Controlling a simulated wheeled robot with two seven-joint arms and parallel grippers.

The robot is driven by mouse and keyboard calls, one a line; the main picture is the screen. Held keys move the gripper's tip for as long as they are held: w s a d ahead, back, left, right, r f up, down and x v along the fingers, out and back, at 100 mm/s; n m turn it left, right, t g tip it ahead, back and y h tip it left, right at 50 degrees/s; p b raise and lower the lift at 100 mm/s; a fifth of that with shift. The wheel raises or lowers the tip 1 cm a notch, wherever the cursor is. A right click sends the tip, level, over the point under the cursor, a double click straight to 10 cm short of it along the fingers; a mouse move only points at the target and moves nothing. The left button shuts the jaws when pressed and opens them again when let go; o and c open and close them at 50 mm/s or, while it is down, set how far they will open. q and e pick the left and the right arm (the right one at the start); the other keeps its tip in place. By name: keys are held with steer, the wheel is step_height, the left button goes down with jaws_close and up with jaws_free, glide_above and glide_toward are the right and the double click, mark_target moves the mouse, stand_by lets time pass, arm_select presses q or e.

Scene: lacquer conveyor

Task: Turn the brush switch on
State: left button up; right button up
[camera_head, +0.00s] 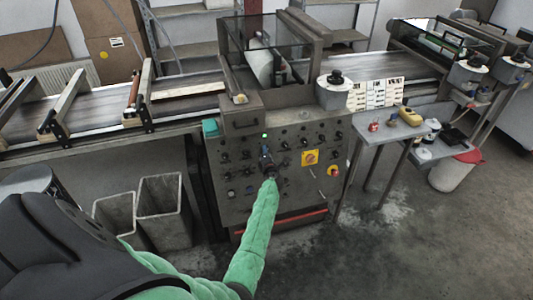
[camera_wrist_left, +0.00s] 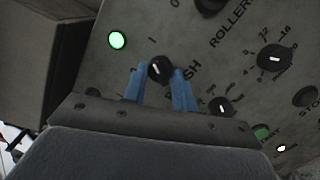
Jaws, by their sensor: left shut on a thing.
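The brush switch (camera_wrist_left: 159,68) is a small black rotary knob on the grey control panel (camera_head: 225,200). In the left wrist view it sits between the blue fingers of my left gripper (camera_wrist_left: 160,84), which are shut on it. A label ending in "SH" is beside it, and the rest of the word is hidden by a finger. An "I" mark is above the knob. A round green lamp (camera_wrist_left: 117,40) glows to the upper left. In the head view my left gripper (camera_head: 268,168) is against the panel and covers the switch. My right gripper is not in view.
Other knobs surround the switch, including a dial (camera_wrist_left: 274,58) and one near the fingers (camera_wrist_left: 221,106). Grey bins (camera_head: 163,210) stand left of the machine. A side table (camera_head: 390,130) stands right, with floor free in front.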

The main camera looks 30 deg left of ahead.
arm_select(q)
steer(key=o, duration=1)
steer(key=shift+c, duration=0.2)
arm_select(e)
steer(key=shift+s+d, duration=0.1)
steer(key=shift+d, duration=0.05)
arm_select(q)
steer(key=shift+d, duration=0.1)
steer(key=p+v, duration=0.2)
steer(key=v, duration=0.5)
steer(key=shift+s+d+p, duration=0.2)
steer(key=shift+d+p, duration=0.05)
steer(key=shift+p, duration=0.1)
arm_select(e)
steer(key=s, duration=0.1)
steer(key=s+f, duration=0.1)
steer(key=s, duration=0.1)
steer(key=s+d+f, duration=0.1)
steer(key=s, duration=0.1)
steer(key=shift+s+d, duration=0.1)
